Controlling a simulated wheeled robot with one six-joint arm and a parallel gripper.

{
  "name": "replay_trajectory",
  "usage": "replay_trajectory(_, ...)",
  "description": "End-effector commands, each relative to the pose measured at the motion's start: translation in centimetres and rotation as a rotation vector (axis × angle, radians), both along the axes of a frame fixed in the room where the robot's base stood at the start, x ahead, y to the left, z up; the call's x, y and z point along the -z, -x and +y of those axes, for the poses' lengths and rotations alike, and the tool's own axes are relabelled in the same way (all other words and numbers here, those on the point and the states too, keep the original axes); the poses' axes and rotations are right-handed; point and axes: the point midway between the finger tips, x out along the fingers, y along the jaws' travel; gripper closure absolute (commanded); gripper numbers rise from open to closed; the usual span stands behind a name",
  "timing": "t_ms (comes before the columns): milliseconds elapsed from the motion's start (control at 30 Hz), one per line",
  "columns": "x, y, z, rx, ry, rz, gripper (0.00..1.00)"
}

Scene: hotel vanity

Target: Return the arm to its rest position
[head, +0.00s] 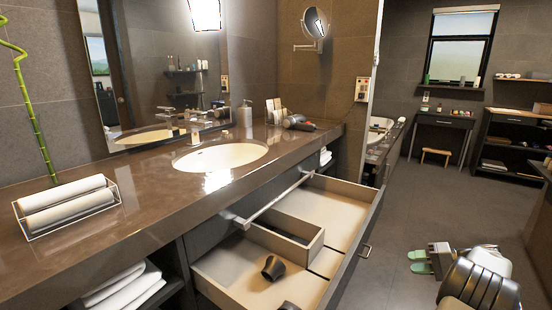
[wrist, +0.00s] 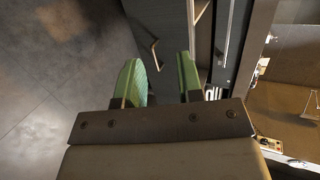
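My gripper (head: 421,261) is at the lower right in the head view, over the grey floor and to the right of the open drawer. Its two green fingers also show in the wrist view (wrist: 160,80), spread apart with nothing between them. It is open and empty, apart from any object. My arm is folded at the lower right of the head view.
A pulled-out drawer (head: 222,266) holds a dark nozzle-like piece (head: 272,268) and a box-like divider. The counter (head: 150,215) carries rolled towels (head: 68,204), a sink (head: 220,156) and a hair dryer (head: 298,122). Open floor (head: 405,205) lies beyond the drawer.

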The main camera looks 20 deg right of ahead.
Motion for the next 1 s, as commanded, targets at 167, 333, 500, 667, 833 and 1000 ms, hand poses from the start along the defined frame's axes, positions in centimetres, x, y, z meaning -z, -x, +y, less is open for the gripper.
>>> replay_trajectory(167,-6.4,-3.7,5.8,-0.092,0.079,0.118,0.66)
replay_trajectory(333,-14.5,-6.6,15.5,-0.221,0.244,0.272,0.66)
replay_trajectory(500,-22.2,-5.9,26.5,-0.350,0.499,0.379,0.66)
replay_trajectory(667,-27.9,-2.4,34.5,-0.446,0.761,0.379,0.66)
replay_trajectory(833,-31.6,1.8,39.6,-0.515,0.993,0.297,0.66)
replay_trajectory(1000,-33.3,4.7,42.0,-0.553,1.138,0.198,0.66)
